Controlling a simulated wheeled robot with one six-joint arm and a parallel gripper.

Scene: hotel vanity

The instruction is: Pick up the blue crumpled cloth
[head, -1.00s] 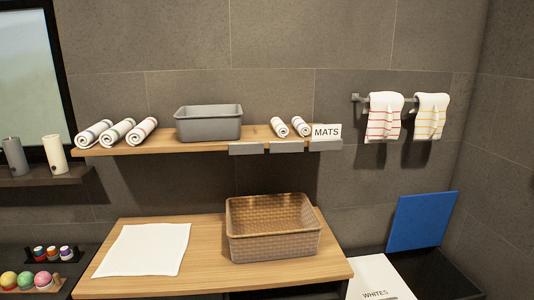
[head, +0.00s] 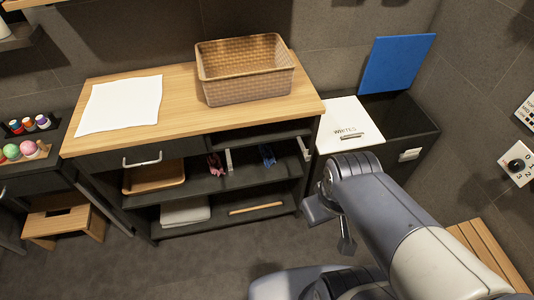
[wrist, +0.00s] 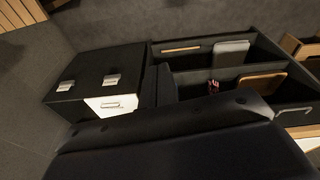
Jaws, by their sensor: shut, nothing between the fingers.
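The blue crumpled cloth (head: 267,154) lies on the middle shelf of the open vanity unit (head: 240,170), right of a pale upright bracket (head: 229,161). A red-pink crumpled cloth (head: 215,164) lies left of that bracket and also shows in the wrist view (wrist: 213,86). I cannot make out the blue cloth in the wrist view. My gripper (head: 343,238) is shut and empty, in front of the unit's right end, apart from the cloth and to its lower right in the head view. My arm partly hides the gripper, and its dark body fills the bottom of the wrist view.
A wicker basket (head: 245,85) and white towel (head: 120,105) are on the top. A wooden tray (head: 153,178) shares the middle shelf. Below are a folded grey towel (head: 185,211) and wooden rod (head: 256,208). The hamper marked WHITES (head: 350,128), its blue lid (head: 397,62) raised, stands right.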

